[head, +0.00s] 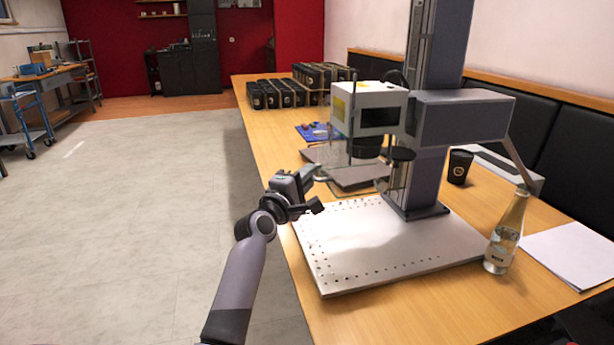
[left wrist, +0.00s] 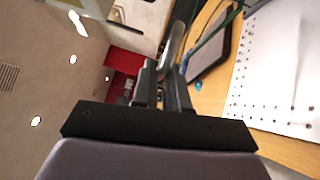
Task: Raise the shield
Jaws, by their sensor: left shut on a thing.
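The laser marker's head (head: 368,110) is a white and grey box on a tall dark column, above a flat metal plate with holes (head: 385,240). The shield (head: 340,152) is a clear panel hanging below the front of the head; its exact outline is hard to make out. My left gripper (head: 316,174) is at its lower left edge, over the table's left side. It is shut on what looks like the shield's curved metal handle. In the left wrist view, the fingers (left wrist: 166,88) close around this handle (left wrist: 173,48), and the shield's greenish edge (left wrist: 208,30) runs beside it. My right gripper is not in view.
A bottle (head: 505,232) stands by the plate's right corner, with white paper (head: 570,254) beside it. A black cup (head: 459,167) stands behind the column. Several black boxes (head: 290,88) are at the table's far end.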

